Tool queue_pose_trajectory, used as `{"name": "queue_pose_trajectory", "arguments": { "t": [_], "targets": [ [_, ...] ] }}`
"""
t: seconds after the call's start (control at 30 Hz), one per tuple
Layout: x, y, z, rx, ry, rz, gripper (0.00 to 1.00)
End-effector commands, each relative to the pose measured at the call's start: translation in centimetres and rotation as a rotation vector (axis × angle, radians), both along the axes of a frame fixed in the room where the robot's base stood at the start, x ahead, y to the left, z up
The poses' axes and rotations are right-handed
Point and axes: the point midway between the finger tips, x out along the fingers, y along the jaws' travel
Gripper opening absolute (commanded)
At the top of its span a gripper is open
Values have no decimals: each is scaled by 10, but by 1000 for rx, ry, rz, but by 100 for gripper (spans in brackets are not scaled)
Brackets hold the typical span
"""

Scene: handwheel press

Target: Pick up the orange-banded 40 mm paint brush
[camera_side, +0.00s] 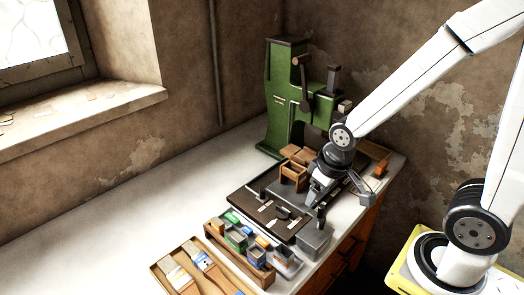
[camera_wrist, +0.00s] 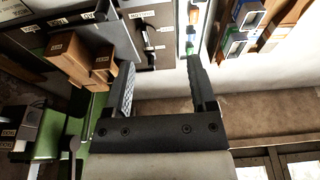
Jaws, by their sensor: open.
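A shallow wooden tray (camera_side: 157,270) at the bottom edge of the side view holds flat brushes. One is pale with a whitish end (camera_side: 174,273), and one beside it has a blue band (camera_side: 203,256). I cannot tell which brush is the orange-banded 40 mm one; band colours and size marks are too small, and the tray is cut off by the frame. My gripper (camera_side: 316,200) is open above the right end of the dark board, well away from the brush tray. In the wrist view its two fingers (camera_wrist: 162,70) are apart, with nothing between them.
A wooden rack of small coloured bins (camera_side: 238,243) stands between the dark board (camera_side: 262,210) and the brush tray. Wooden boxes (camera_side: 293,175) and a green press (camera_side: 280,105) stand behind. A grey box (camera_side: 314,240) is at the front. The white bench (camera_side: 130,235) is clear on the left.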

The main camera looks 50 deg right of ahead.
Motion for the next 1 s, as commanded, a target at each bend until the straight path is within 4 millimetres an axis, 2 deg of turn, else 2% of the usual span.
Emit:
{"name": "queue_pose_trajectory", "arguments": {
  "t": [0.37, 0.57, 0.77, 1.0],
  "targets": [
    [1, 1, 0, 3, -2, 2, 62],
    [11, 16, -2, 32, -18, 16, 62],
    [32, 52, -7, 96, -61, 42, 62],
    [61, 106, -17, 167, -126, 64, 62]
  ]
}}
